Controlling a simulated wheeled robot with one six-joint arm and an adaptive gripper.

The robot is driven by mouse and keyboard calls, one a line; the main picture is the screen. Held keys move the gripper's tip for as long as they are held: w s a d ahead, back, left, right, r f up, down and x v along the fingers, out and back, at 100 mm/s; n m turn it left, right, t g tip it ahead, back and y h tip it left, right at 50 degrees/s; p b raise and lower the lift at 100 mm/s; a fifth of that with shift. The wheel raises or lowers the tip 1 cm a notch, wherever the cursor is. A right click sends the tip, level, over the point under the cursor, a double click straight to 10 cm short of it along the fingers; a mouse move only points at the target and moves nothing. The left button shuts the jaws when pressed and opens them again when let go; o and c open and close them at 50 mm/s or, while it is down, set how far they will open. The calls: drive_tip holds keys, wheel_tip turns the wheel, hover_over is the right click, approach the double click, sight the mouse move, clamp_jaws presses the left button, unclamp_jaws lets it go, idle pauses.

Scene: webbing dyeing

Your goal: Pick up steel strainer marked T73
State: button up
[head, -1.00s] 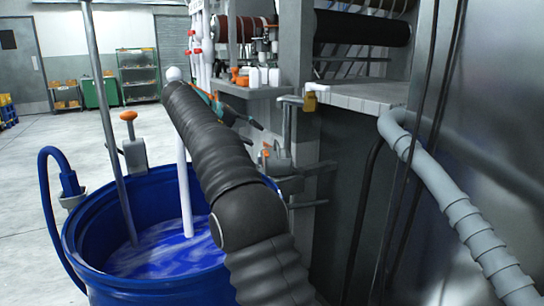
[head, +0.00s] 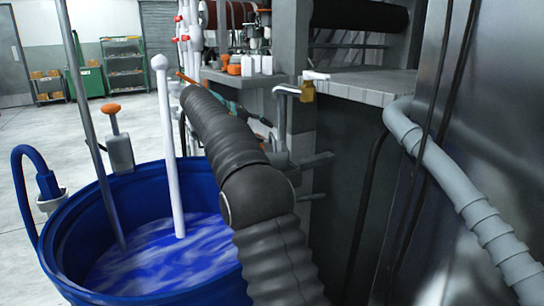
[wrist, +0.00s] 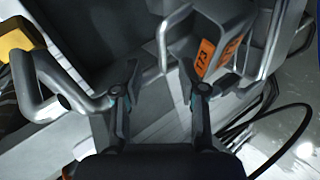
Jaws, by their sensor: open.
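In the wrist view, an orange label (wrist: 204,58) reading T73 is fixed to a grey metal part (wrist: 213,24), which I take to be the strainer's. Its full shape is cut off by the top of the picture. My gripper (wrist: 160,78) has its two fingers apart, with a grey surface behind the gap. The label is just beyond and right of the right fingertip; I cannot tell whether they touch.
A blue barrel (head: 75,240) of blue liquid stands left of my arm, with a white rod (head: 168,145) and a grey pole (head: 92,130) in it. A machine shelf (head: 365,87) and a ribbed grey hose (head: 465,198) are at right. Open floor lies at far left.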

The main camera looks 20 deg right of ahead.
sight(271, 135)
drive_tip(key=shift+x, duration=2.6)
drive_tip(key=shift+a+f, duration=0.1)
clamp_jaws()
